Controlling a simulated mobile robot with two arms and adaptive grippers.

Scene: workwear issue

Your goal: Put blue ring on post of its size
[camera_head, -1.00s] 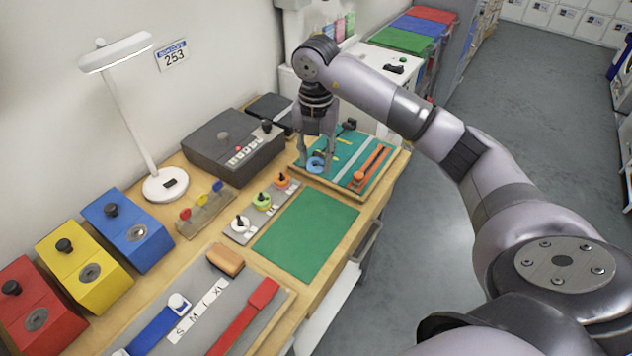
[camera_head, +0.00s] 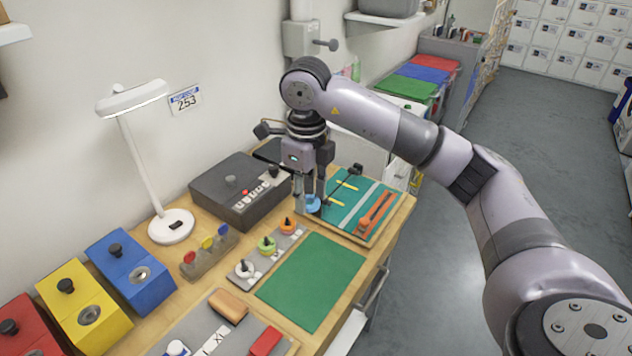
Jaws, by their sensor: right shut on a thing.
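The blue ring (camera_head: 313,204) is between the fingertips of my right gripper (camera_head: 311,198), which is shut on it. Gripper and ring are at the left edge of the teal board (camera_head: 350,222); whether the ring is clear of the surface is hard to tell. In front of it is a grey strip (camera_head: 258,262) with a row of dark-topped posts. A white ring (camera_head: 246,269), a green ring (camera_head: 267,245) and an orange ring (camera_head: 289,226) sit around posts there. Post sizes are hard to judge. My left gripper is out of view.
A green mat (camera_head: 312,280) lies clear in front of the strip. A dark grey box (camera_head: 238,190) and a lamp (camera_head: 172,226) stand behind. A wooden block with coloured knobs (camera_head: 209,256) is left of the strip. An orange tool (camera_head: 376,213) lies on the teal board.

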